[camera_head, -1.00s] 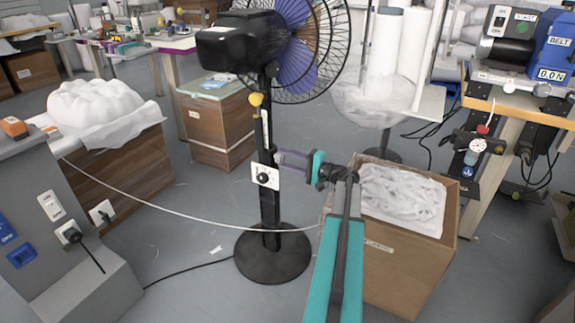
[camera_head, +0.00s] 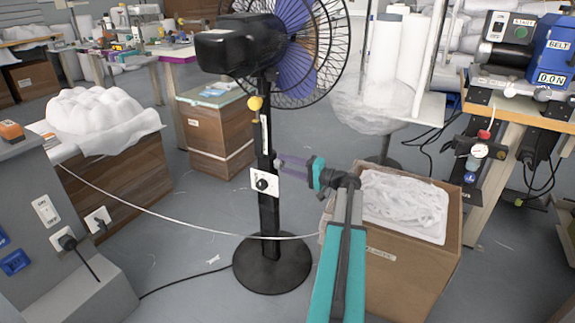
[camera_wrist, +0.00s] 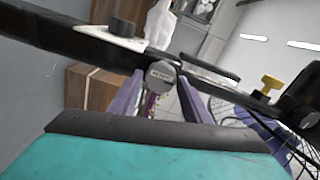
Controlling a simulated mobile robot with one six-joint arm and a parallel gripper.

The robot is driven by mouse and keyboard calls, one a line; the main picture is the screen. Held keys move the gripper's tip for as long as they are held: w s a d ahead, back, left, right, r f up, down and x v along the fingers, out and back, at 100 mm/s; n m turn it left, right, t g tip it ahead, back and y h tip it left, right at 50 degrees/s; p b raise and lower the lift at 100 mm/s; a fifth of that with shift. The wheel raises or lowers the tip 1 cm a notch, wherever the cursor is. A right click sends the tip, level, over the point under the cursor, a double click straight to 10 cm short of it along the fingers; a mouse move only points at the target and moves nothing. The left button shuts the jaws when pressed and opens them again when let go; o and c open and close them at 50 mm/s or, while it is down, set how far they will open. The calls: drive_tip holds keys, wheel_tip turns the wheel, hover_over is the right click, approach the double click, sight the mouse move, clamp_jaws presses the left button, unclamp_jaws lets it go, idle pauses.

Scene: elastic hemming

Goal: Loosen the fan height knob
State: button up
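The black fan (camera_head: 268,45) stands on a black pole (camera_head: 268,215) with a round base. A round grey knob (camera_wrist: 160,73) with a small label sits on the pole, in the middle of the wrist view. A white plate with a black dial (camera_head: 262,184) is lower on the pole; the dial also shows in the wrist view (camera_wrist: 125,28). A yellow knob (camera_head: 255,103) is higher up. My gripper (camera_head: 281,165) is open beside the pole. In the wrist view its purple fingers (camera_wrist: 162,88) are on either side of the grey knob, with small gaps visible.
An open cardboard box (camera_head: 408,268) with white material stands right of the pole, under my arm. A white cord (camera_head: 190,222) hangs across in front of the pole. A brown box (camera_head: 216,138) stands behind left. Grey floor is free left of the base.

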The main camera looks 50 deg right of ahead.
drive_tip(key=shift+o, duration=1.2)
drive_tip(key=shift+a, duration=0.1)
drive_tip(key=p+v, duration=0.3)
drive_tip(key=v, duration=1)
drive_tip(key=shift+s+d, duration=0.2)
drive_tip(key=shift+s, duration=0.15)
drive_tip(key=shift+w, duration=0.1)
